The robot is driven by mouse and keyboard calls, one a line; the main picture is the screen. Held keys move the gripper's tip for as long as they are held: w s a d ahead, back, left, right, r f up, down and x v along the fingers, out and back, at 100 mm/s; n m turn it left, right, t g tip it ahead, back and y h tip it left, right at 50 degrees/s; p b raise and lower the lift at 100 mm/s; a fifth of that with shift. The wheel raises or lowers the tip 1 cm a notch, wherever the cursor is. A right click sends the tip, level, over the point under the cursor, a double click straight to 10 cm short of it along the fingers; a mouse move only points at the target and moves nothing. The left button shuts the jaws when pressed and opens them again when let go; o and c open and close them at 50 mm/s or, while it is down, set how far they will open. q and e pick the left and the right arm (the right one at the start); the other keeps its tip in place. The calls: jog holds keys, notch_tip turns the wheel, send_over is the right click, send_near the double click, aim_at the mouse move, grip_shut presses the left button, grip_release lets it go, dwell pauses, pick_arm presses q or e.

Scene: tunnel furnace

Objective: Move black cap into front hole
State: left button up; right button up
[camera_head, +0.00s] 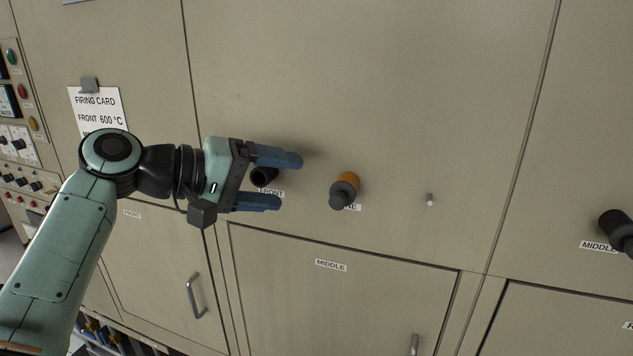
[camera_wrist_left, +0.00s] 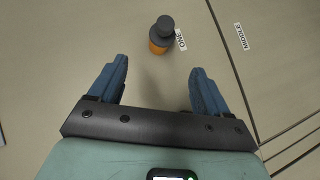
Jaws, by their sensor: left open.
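My left gripper (camera_head: 290,181) is open, its two blue fingers pointing right in front of the furnace panel. A short black cylinder (camera_head: 263,176) above the FRONT label shows between the fingers, near the palm. I cannot tell whether it is a cap or the bare front hole. An orange plug with a dark grey end (camera_head: 344,190) sticks out of the panel to the right, beyond the fingertips. It also shows in the left wrist view (camera_wrist_left: 160,36), past the open fingers (camera_wrist_left: 158,82), with only bare panel between them. Another black cap-like cylinder (camera_head: 617,230) sits by a MIDDLE label at far right.
A small pale peg (camera_head: 430,199) sticks out right of the orange plug. A firing card (camera_head: 97,110) reading FRONT 600 °C hangs at left, near a control panel (camera_head: 24,143). Doors with handles (camera_head: 196,296) lie below. The panel above the fingers is clear.

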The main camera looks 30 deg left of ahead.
aim_at(334, 203)
pick_arm(q)
jog(key=p+x, duration=0.1)
jog(key=x, duration=1.1)
jog(key=shift+w+f, duration=0.1)
pick_arm(e)
jog(key=shift+w+r, duration=0.6)
jog(key=shift+w, duration=0.1)
pick_arm(q)
jog(key=c, duration=1.1)
jog(key=shift+s+d+b, duration=0.15)
jog(key=shift+s+b, duration=0.2)
jog(key=shift+s, duration=0.2)
jog(key=shift+s+d+b, duration=0.2)
jog(key=shift+s+b, duration=0.15)
jog(key=shift+s, duration=0.5)
jog(key=shift+s+d+b, duration=0.2)
jog(key=shift+s+b, duration=0.1)
jog(key=shift+s, duration=0.9)
pick_arm(e)
jog(key=s+f, duration=0.2)
jog(key=s, duration=0.1)
jog(key=shift+f, duration=0.3)
pick_arm(q)
jog(key=shift+w, duration=0.1)
